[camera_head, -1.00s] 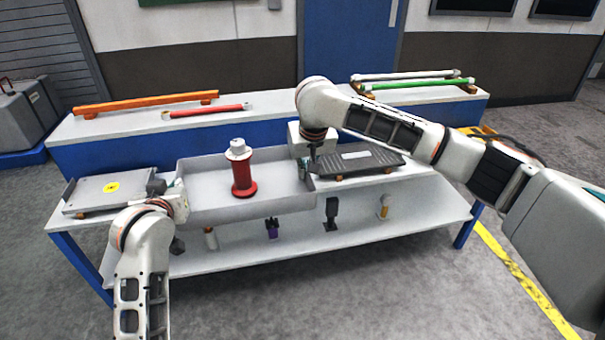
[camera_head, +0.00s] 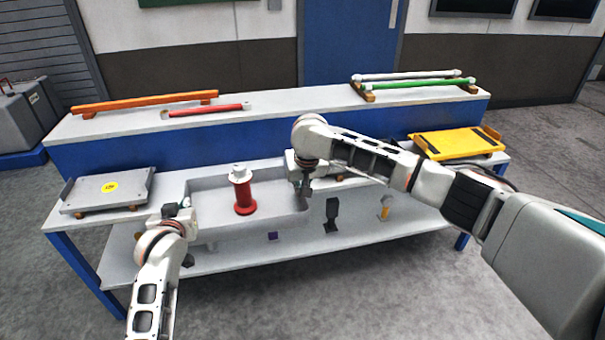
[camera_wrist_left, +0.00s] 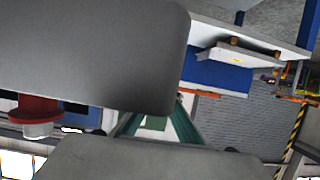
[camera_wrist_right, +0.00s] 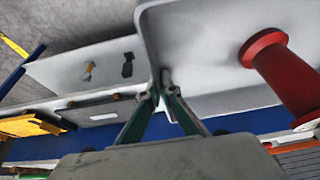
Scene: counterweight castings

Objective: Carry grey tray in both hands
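The grey tray (camera_head: 284,218), with low walls, is held between my two grippers in front of the bench in the head view. A red spool-shaped casting with a pale top (camera_head: 243,190) stands upright in it. My left gripper (camera_head: 184,207) is at the tray's left side; the tray hides its fingertips in the left wrist view (camera_wrist_left: 165,112), but it appears shut on the wall. My right gripper (camera_head: 304,186) is at the right side. In the right wrist view its green fingers (camera_wrist_right: 164,84) close on the tray's rim.
A grey plate with a yellow mark (camera_head: 95,193) lies on the bench's left end. A yellow tray (camera_head: 458,143) lies at the right end. Orange (camera_head: 145,102), red, white and green bars lie on the raised back ledge. Small parts stand on the lower shelf (camera_head: 350,245).

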